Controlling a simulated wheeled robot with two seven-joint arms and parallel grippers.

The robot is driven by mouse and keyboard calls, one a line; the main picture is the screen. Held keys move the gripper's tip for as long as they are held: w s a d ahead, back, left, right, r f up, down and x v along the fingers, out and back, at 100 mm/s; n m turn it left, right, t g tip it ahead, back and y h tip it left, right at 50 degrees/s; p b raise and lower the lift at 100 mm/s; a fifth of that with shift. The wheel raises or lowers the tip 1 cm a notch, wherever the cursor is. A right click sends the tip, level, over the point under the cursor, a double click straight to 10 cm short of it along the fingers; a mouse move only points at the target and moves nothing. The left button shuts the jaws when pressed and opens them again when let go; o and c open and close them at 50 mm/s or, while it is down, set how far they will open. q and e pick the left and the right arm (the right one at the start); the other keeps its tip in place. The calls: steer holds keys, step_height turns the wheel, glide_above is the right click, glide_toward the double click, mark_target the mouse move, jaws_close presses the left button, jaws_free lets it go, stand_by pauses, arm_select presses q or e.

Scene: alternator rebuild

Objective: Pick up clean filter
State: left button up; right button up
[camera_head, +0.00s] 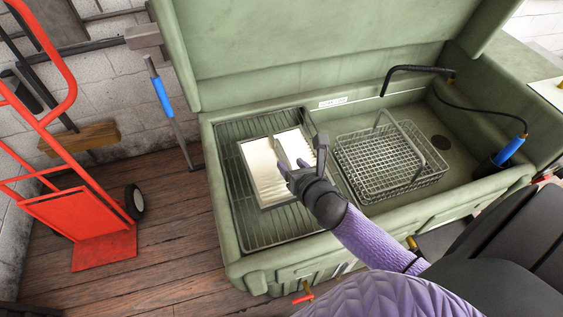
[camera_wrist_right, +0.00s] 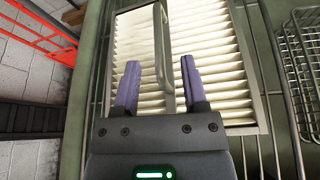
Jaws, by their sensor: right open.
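The clean filter (camera_head: 262,177) is a rectangular panel with cream pleats and a grey frame. It lies on a wire rack (camera_head: 254,228) in the left part of a green parts washer. My right gripper (camera_head: 301,166) is over the filter's right side, and it hides part of it. In the right wrist view, the two purple fingers (camera_wrist_right: 158,85) stand apart with a grey handle bar (camera_wrist_right: 161,50) of the filter (camera_wrist_right: 205,45) between their tips. I cannot tell whether the fingers touch the bar. My left gripper is not in view.
A wire basket (camera_head: 372,172) with a raised handle stands right of the rack. The washer's open lid (camera_head: 310,60) rises behind. A brush with a blue handle (camera_head: 510,149) is at the far right. A red hand truck (camera_head: 85,215) stands on the wooden floor to the left.

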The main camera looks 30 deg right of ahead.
mark_target(285, 159)
steer(key=b+x, duration=0.1)
steer(key=x, duration=0.3)
steer(key=shift+w+f, duration=0.25)
steer(key=shift+f, duration=0.05)
steer(key=shift+r, duration=0.1)
jaws_close()
